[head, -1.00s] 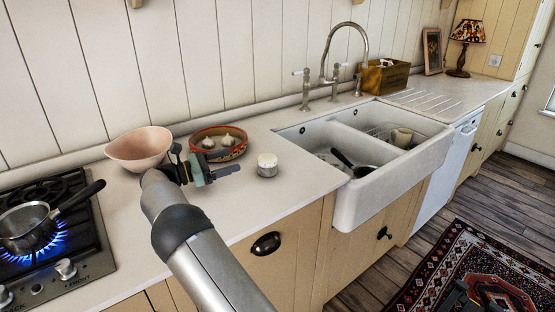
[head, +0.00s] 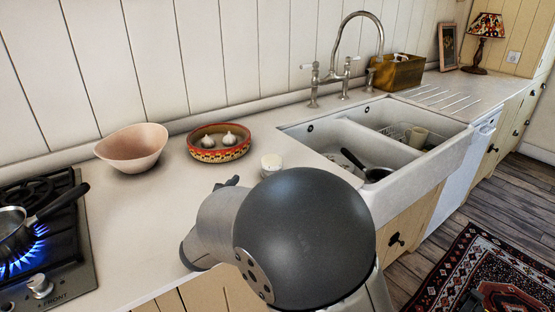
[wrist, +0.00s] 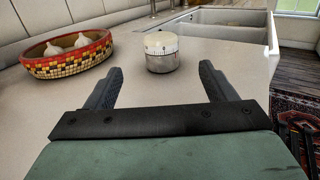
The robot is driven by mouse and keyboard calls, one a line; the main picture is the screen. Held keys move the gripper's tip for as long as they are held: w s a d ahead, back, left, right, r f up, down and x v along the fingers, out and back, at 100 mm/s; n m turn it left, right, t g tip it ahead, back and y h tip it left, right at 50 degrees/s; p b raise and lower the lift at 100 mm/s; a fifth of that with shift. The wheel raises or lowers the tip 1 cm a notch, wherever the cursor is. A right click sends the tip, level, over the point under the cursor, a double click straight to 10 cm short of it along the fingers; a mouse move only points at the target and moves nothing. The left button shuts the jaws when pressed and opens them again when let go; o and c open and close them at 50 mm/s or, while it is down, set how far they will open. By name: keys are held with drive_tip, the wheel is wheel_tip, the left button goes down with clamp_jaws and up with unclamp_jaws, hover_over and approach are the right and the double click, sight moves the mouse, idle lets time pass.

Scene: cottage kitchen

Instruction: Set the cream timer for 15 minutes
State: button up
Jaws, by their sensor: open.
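The cream timer (wrist: 161,51) stands upright on the pale counter, with a cream top marked with ticks and a metallic lower body. In the head view the timer (head: 271,164) is partly hidden behind my arm, left of the sink. My gripper (wrist: 158,82) is open and empty in the wrist view, its two dark fingers pointing toward the timer. The timer is ahead of the fingertips, roughly centred between them and apart from them. In the head view my arm hides most of the gripper.
A patterned bowl with garlic (head: 219,142) and a pink bowl (head: 133,148) stand left of the timer. A double sink (head: 385,150) with a pan is on the right. A pan (head: 22,233) sits over a lit gas burner at far left. Counter around the timer is clear.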

sight(272, 156)
drive_tip(key=x, duration=1.4)
drive_tip(key=shift+w+p, duration=0.1)
drive_tip(key=shift+p, duration=0.2)
drive_tip(key=c, duration=1)
